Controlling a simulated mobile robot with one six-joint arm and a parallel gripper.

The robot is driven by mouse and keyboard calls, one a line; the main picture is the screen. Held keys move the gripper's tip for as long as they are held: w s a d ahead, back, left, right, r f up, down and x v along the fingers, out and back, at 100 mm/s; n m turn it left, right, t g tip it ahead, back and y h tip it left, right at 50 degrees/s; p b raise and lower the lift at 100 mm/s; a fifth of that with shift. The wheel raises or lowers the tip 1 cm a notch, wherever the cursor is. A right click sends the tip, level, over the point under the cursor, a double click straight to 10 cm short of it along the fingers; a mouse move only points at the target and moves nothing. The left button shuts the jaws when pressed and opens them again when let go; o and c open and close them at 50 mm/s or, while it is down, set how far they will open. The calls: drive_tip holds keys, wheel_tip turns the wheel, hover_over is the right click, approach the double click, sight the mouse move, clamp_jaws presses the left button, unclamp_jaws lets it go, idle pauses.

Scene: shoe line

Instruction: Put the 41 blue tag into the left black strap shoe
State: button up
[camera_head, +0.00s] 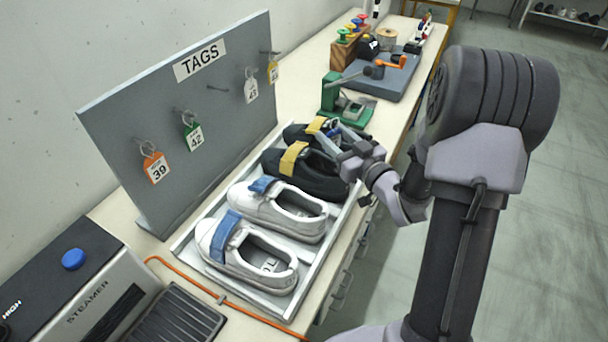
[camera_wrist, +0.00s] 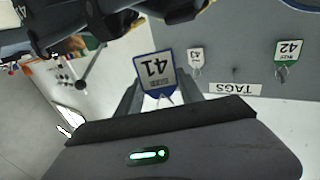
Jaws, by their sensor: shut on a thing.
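My gripper (camera_head: 329,140) is shut on the 41 blue tag (camera_wrist: 156,72), a white tag with a blue edge. The tag shows between the fingers in the wrist view and cannot be made out in the head view. Two black shoes with yellow straps stand in the tray: the nearer one (camera_head: 325,184) and the farther one (camera_head: 291,133), partly hidden by my gripper. In the head view my gripper overlaps their opening ends. Dark shoe parts (camera_wrist: 100,22) show along the top of the wrist view, apart from the tag there.
Two pale shoes with blue straps (camera_head: 270,213) (camera_head: 240,258) share the tray (camera_head: 190,243). The TAGS board (camera_head: 195,105) stands behind, with several tags and a bare hook. A green device (camera_head: 345,105) stands beyond the tray. A steamer (camera_head: 70,290) is at the near left.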

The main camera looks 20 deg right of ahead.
drive_tip(key=o, duration=1.4)
drive_tip(key=p+v, duration=0.3)
drive_tip(key=v, duration=1.4)
drive_tip(key=shift+s, duration=0.2)
